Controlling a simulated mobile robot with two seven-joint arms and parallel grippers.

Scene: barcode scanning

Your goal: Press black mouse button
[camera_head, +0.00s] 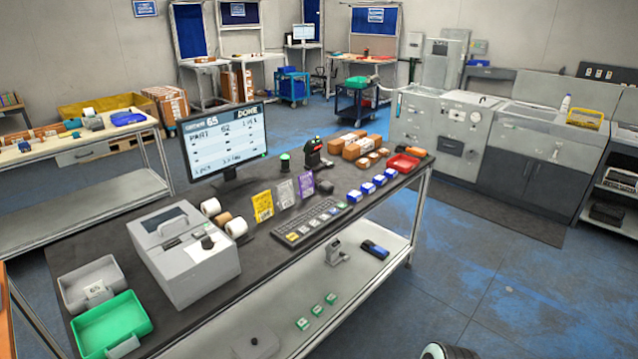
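A small dark object (325,187) that looks like the black mouse lies on the dark tabletop, just in front of the black scanner on its stand (315,153). It is too small to make out its buttons. The monitor (225,143) stands to its left, with a lit screen showing rows of text and a "DONE" label. A keyboard (311,220) lies in front of it, near the table's front edge. Neither of my grippers can be seen in this view. A rounded black and white part shows at the bottom edge, and I cannot tell what it is.
The workbench (270,255) also carries a grey printer (184,254), a green tray (110,325), a grey tray (90,284), colored packets, blue-and-white boxes, brown boxes and a red tray (403,163). A lower shelf holds small items. Blue floor is clear at right.

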